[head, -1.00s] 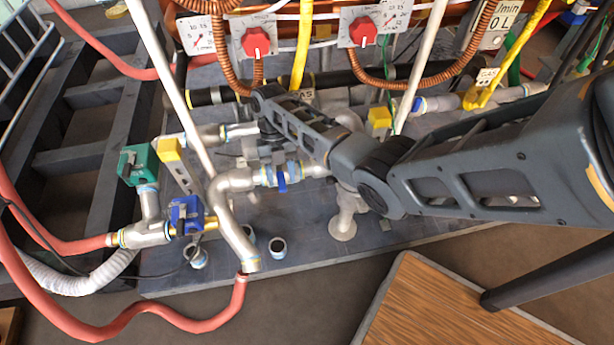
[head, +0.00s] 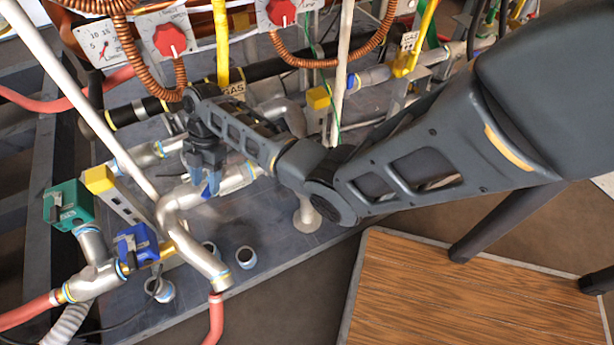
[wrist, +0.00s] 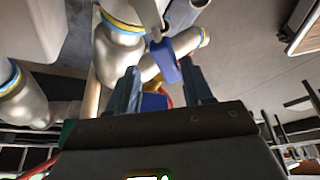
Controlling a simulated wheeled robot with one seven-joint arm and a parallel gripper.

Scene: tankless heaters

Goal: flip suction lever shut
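A blue lever (head: 212,184) sits on a silver pipe in the head view, just below my gripper (head: 203,165). In the wrist view the blue lever (wrist: 165,58) hangs from the pipe at the top centre, in front of and between my two fingertips (wrist: 159,70). My fingers are apart, with a gap on each side of the lever. I cannot tell whether either finger touches it. No label on the lever is readable, so the frames do not confirm it as the suction lever. My gripper hides part of the pipe in the head view.
A green box valve (head: 68,205) and a blue box valve (head: 137,245) stand at the lower left. A yellow-topped bracket (head: 99,180) and a slanted white pipe (head: 80,95) are close left of my gripper. A wooden-topped platform (head: 470,295) lies lower right.

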